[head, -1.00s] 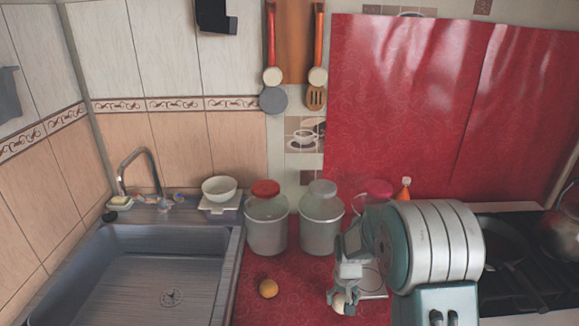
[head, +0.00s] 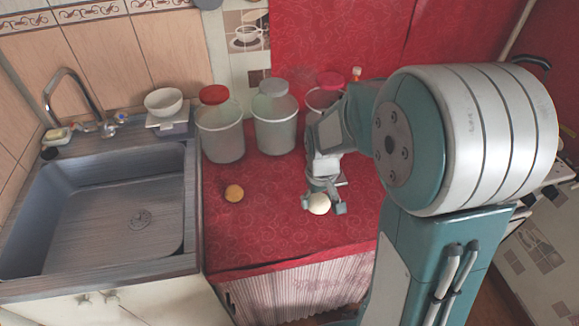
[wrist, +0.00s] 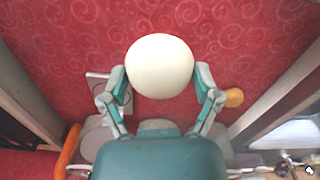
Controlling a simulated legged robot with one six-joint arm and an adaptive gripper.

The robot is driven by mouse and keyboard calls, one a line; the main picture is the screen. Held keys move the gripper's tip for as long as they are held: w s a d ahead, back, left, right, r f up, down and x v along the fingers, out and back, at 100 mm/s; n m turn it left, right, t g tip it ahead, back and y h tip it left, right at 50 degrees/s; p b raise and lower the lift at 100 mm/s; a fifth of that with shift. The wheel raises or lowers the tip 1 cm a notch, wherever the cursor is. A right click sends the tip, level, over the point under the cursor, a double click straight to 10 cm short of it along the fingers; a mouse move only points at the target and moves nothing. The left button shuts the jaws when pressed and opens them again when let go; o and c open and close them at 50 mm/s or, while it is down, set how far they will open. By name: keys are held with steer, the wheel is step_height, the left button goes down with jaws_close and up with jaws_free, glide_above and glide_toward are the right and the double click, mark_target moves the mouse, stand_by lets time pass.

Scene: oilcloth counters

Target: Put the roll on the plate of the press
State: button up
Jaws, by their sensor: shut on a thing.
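A smooth, pale, round thing, which I take to be the roll (head: 319,204), is held in my gripper (head: 322,201) over the red counter. In the wrist view the roll (wrist: 160,66) sits between the two fingers of my gripper (wrist: 160,82), one on each side. How far it is above the cloth is hard to tell.
A small orange-brown round thing (head: 233,193) lies on the red counter (head: 262,225), left of my gripper. Lidded jars, one red-lidded (head: 219,130) and one grey-lidded (head: 274,120), stand behind. A sink (head: 105,215) is at left. Cloth between the orange-brown thing and my gripper is clear.

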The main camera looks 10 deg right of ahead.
steer(key=shift+s+d+r, duration=0.15)
steer(key=shift+s+r, duration=0.3)
steer(key=shift+s, duration=0.35)
steer(key=w+f, duration=0.4)
steer(key=w, duration=0.5)
glide_above(303, 191)
steer(key=s, duration=0.3)
steer(key=f, duration=0.4)
steer(key=shift+w+a+f, duration=0.15)
steer(key=shift+a+f, duration=0.1)
steer(key=shift+f, duration=0.05)
steer(key=shift+w+f, duration=0.6)
steer(key=shift+f, duration=1.6)
steer(key=o, duration=1)
steer(key=shift+f, duration=0.1)
